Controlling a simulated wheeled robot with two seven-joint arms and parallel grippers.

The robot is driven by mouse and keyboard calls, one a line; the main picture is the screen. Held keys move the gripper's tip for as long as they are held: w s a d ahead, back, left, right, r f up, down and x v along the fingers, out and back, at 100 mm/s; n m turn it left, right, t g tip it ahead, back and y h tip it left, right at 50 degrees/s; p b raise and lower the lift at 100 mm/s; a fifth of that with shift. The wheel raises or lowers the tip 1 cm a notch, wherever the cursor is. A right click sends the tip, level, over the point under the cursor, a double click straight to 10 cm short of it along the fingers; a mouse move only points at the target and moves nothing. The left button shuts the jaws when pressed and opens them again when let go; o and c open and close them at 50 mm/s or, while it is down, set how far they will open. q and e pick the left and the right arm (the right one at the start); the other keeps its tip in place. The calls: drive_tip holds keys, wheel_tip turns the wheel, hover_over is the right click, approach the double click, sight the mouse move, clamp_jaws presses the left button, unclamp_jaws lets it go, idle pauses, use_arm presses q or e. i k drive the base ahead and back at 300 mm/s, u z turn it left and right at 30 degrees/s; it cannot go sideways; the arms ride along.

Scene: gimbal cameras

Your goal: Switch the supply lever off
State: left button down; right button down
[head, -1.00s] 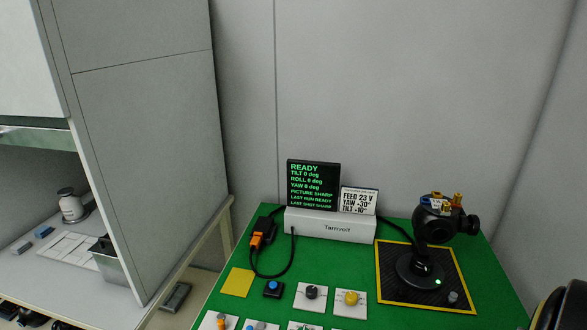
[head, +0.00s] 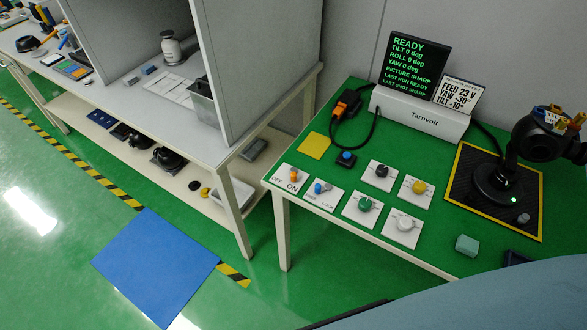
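The supply lever (head: 293,174) has an orange knob on a white plate marked OFF and ON, at the left front corner of the green bench top (head: 330,215). I cannot tell clearly which mark its knob points to. A second plate with a blue-knobbed lever (head: 318,188) sits just right of it. The black display (head: 416,64) reads READY, with tilt, roll and yaw at 0 deg. Neither of my grippers is in view.
Several knobs, including a green one (head: 365,204), and a blue button (head: 346,157) sit near the lever. A black gimbal camera (head: 545,135) stands on a yellow-edged mat (head: 459,201). A grey-green block (head: 467,245) lies at the front. A blue floor mat (head: 155,262) lies left of the bench.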

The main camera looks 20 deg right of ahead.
sight(294, 172)
drive_tip(key=z, duration=0.45)
drive_tip(key=k, duration=0.6)
drive_tip(key=z, duration=1.05)
drive_tip(key=k, duration=0.8)
drive_tip(key=z, duration=0.75)
drive_tip(key=i, duration=0.8)
drive_tip(key=u, duration=0.7)
drive_tip(key=i, duration=1.05)
drive_tip(key=u, duration=1.15)
